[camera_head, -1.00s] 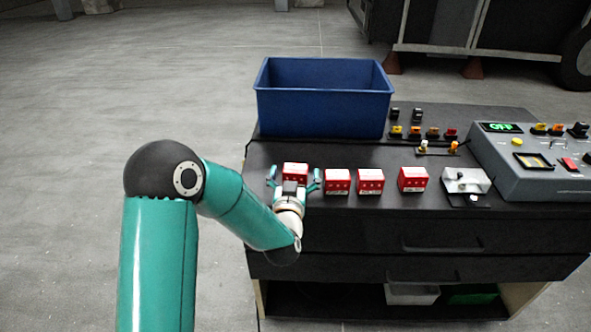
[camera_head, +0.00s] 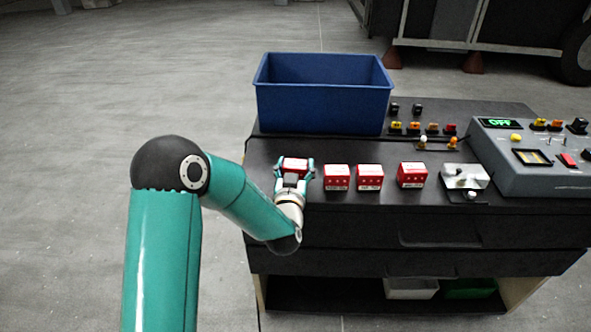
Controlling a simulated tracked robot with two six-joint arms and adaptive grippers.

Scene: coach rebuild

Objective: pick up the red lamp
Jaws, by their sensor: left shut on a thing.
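My left gripper (camera_head: 294,172) is shut on a red box (camera_head: 295,163) at the left end of a row of red boxes on the dark bench top. The gripper's fingers are on the box's left and right sides. I cannot tell whether the box is lifted off the bench. A small red piece, perhaps the red lamp (camera_head: 450,130), stands at the right end of a row of small yellow and orange ones, well to the right of and behind my left gripper. My right gripper is not in view.
Red boxes with white labels stand right of my gripper, the nearest one (camera_head: 337,178) close by. A blue bin (camera_head: 322,108) stands behind. A metal bracket (camera_head: 464,177) and a grey control panel (camera_head: 535,165) reading OFF are at the right.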

